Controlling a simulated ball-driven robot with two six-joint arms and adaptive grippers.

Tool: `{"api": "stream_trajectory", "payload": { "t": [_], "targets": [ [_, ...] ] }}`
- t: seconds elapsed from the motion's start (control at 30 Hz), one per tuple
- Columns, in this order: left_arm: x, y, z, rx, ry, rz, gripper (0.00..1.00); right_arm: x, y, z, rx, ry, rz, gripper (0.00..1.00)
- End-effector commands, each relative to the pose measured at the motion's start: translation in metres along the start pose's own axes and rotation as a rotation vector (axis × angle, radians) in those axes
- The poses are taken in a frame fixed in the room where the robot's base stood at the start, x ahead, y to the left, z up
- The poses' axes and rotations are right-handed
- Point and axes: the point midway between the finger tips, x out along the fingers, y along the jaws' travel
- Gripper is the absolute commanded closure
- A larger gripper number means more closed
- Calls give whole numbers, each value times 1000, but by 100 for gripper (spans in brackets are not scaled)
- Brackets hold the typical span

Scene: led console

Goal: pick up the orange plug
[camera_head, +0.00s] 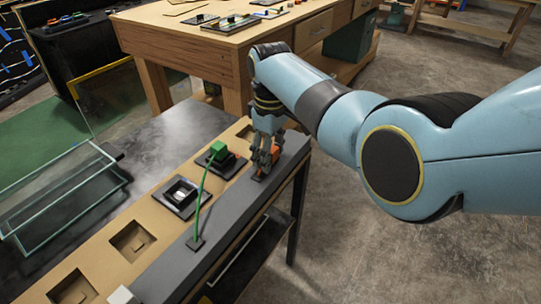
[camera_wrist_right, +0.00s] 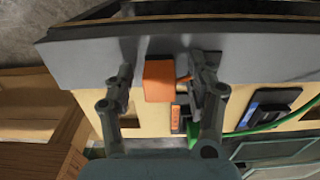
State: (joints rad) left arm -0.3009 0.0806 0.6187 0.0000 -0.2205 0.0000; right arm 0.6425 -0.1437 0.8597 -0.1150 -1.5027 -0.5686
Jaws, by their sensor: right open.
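The orange plug (camera_head: 274,154) is on the grey front strip of the console, partly hidden by my right gripper (camera_head: 264,160) in the head view. In the right wrist view the orange plug (camera_wrist_right: 158,81) is a block between the two spread fingers of my right gripper (camera_wrist_right: 161,80). A gap shows on its left side; the right finger is closer, with a short orange cord between. The gripper is open and holds nothing. My left gripper is in neither view.
A green plug (camera_head: 219,150) sits in a black socket, its green cable (camera_head: 202,200) running to the grey strip. A glass box (camera_head: 60,195) stands left; a wooden workbench (camera_head: 215,45) stands behind.

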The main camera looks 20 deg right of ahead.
Motion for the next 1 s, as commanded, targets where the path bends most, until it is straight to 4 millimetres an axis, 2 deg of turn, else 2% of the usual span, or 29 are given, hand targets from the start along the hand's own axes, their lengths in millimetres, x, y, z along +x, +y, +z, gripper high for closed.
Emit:
{"api": "stream_trajectory", "payload": {
  "t": [0.17, 0.5, 0.6, 0.87, 1.0],
  "targets": [
    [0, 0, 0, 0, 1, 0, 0, -1, 0, 0, 0, 0, 1, 46],
    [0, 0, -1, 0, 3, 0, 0, -1, 0, 0, 0, 0, 1, 90],
    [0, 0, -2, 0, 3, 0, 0, -1, 0, 0, 0, 0, 1, 100],
    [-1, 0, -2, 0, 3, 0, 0, -2, 0, 0, 0, 1, 1, 100],
    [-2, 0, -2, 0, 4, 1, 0, -12, 1, -1, 0, 2, 2, 100]
  ]
}}
